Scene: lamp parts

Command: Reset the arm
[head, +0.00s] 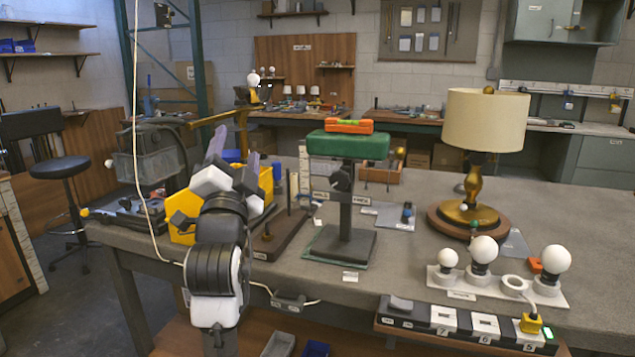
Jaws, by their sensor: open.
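My arm rises from the lower left of the head view, with black and white links. My gripper (234,153) is at its upper end, above the left part of the workbench (385,276). Its fingers point up and away and are spread apart. I see nothing held between them. A yellow bin (185,207) is behind and beside the gripper, partly hidden by it. A lamp (485,125) with a cream shade and a brass stem stands upright on a round wooden base at the right of the bench.
A green-topped stand (345,147) bears an orange level (349,126). At the front right, a white holder (490,288) carries three white bulbs and an empty ring. A switch strip (465,325) runs along the front edge. A white cord (137,150) hangs left of my arm.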

